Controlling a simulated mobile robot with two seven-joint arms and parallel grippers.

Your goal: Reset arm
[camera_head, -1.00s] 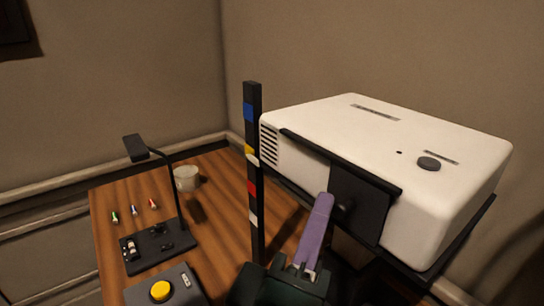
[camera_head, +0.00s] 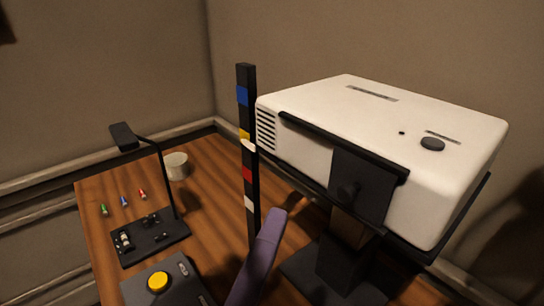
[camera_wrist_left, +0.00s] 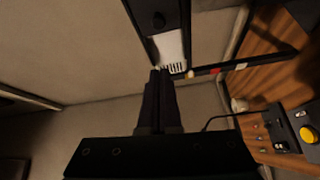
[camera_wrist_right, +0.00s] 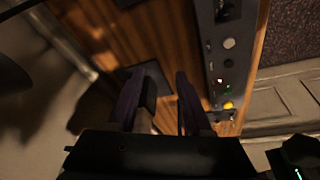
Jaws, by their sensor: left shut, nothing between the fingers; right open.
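My left gripper (camera_head: 258,262) shows in the head view as a purple finger at the bottom centre, in front of the white projector box (camera_head: 390,125) and its black stand. In the left wrist view its two dark fingers (camera_wrist_left: 160,76) are together with nothing between them. My right gripper (camera_wrist_right: 157,76) shows in the right wrist view with its two purple fingers apart and an empty gap, over the wooden desk. I do not make it out in the head view.
The wooden desk (camera_head: 205,205) holds a black post with coloured blocks (camera_head: 247,150), a lamp (camera_head: 123,136), a pale cup (camera_head: 176,166), small coloured pieces (camera_head: 123,201), and a panel with a yellow button (camera_head: 158,282). The projector overhangs the desk's right side.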

